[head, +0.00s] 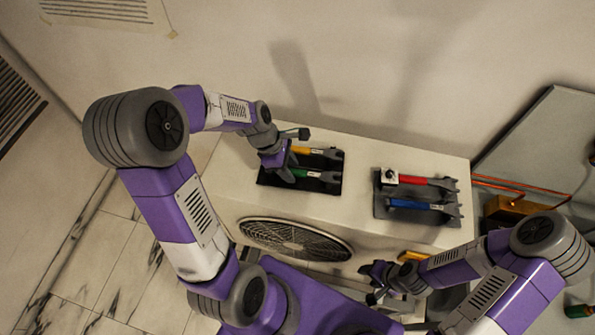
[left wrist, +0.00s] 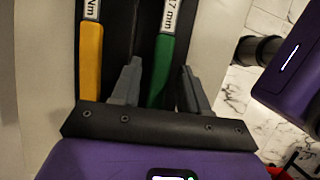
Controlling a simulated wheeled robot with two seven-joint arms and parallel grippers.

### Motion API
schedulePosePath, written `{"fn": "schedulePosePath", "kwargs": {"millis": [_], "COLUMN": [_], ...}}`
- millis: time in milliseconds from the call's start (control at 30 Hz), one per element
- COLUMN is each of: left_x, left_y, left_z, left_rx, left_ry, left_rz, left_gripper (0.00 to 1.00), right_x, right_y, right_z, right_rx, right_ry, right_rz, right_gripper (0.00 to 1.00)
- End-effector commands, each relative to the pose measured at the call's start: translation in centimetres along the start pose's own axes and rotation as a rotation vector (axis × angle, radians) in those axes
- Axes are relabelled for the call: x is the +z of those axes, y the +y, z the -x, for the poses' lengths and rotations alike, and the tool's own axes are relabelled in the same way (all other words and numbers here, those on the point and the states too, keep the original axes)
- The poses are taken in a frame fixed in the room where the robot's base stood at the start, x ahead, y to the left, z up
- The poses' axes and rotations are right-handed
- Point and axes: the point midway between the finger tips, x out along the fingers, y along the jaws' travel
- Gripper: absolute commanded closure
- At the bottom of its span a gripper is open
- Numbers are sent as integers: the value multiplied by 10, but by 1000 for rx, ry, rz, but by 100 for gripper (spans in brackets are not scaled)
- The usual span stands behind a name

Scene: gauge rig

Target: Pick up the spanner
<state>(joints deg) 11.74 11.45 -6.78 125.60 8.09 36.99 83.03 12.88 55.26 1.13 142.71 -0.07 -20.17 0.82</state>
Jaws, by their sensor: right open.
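A green-handled spanner (head: 318,175) and a yellow-handled spanner (head: 318,152) lie on a black mat (head: 328,190) on a pale cabinet top. A red-handled spanner (head: 425,182) and a blue-handled spanner (head: 415,204) lie on a grey mat (head: 392,215) to the right. My left gripper (left wrist: 160,88) is open over the black mat, its fingers on either side of the green handle (left wrist: 163,60), with gaps showing. The yellow handle (left wrist: 91,60) is outside the left finger. In the head view this gripper hides the near handle ends. My right gripper (head: 368,283) is open, in front of the cabinet.
The cabinet (head: 245,190) has a round fan grille (head: 295,239) in its front. A wall stands close behind it. A small white block with a black knob (head: 389,176) is at the red spanner's left end. Orange cables (head: 510,188) and a brown box (head: 515,209) are at right.

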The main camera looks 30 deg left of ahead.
Motion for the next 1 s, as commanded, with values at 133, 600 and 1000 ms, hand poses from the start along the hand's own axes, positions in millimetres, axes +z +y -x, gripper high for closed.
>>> {"fn": "schedulePosePath", "kwargs": {"millis": [133, 600, 1000], "left_x": [0, 0, 21], "left_y": [0, 0, 2], "left_z": [0, 0, 50], "left_rx": [0, 1, 8], "left_ry": [0, 0, -1], "left_rz": [0, 0, -5], "left_gripper": [80, 100, 100], "right_x": [0, 0, 0], "right_y": [0, 0, -2], "right_z": [0, 0, 5], "right_rx": [0, 0, 0], "right_ry": [0, 0, 0], "right_rz": [0, 0, 0], "right_gripper": [53, 53, 53]}}
